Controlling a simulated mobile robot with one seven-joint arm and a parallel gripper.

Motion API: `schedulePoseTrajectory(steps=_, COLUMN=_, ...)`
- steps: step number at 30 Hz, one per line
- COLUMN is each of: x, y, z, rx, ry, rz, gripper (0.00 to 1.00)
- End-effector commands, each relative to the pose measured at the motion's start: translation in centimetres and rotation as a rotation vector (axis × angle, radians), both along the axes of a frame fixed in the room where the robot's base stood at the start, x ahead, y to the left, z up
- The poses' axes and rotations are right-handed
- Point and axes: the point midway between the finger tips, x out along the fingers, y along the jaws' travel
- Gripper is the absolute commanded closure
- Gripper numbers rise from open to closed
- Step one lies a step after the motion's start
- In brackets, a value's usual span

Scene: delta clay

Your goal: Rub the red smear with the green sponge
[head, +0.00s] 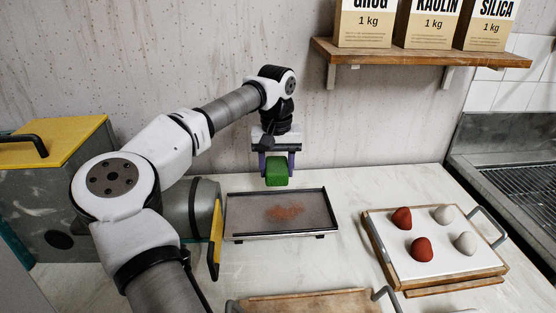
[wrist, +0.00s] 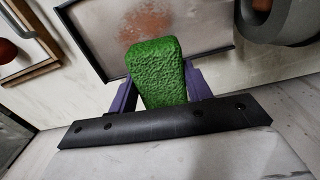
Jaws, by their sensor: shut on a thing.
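My gripper (head: 278,163) is shut on the green sponge (head: 277,176), with one purple finger on each side of it. In the wrist view the sponge (wrist: 158,72) sticks out from between the fingers. The sponge is above the back edge of the grey tray (head: 245,212) and looks apart from it. The red smear (head: 284,213) is a patch on the tray's middle, nearer the front than the sponge. It also shows in the wrist view (wrist: 146,22), beyond the sponge.
A white board (head: 432,229) with red and pale lumps lies to the right. A wooden board (head: 310,303) lies in front. A grey cylinder (head: 205,207) stands close left of the tray. A wooden shelf (head: 400,55) with bags hangs at the upper right.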

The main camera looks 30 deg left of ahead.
Motion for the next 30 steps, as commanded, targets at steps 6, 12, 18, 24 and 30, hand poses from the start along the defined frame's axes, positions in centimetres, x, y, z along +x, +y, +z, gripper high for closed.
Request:
schedulePoseTrajectory(steps=6, x=0.0, y=0.0, z=-1.3, rx=0.000, ry=0.000, rz=0.000, gripper=0.76)
schedulePoseTrajectory(steps=12, x=0.0, y=0.0, z=-3.3, rx=0.001, ry=0.001, rz=0.000, gripper=0.76)
schedulePoseTrajectory(steps=18, x=0.0, y=0.0, z=-5.2, rx=0.000, ry=0.000, rz=-0.001, gripper=0.76)
schedulePoseTrajectory(steps=24, x=0.0, y=0.0, z=-6.0, rx=0.000, ry=0.000, rz=-0.001, gripper=0.76)
schedulePoseTrajectory(steps=30, x=0.0, y=0.0, z=-5.9, rx=0.000, ry=0.000, rz=0.000, gripper=0.76)
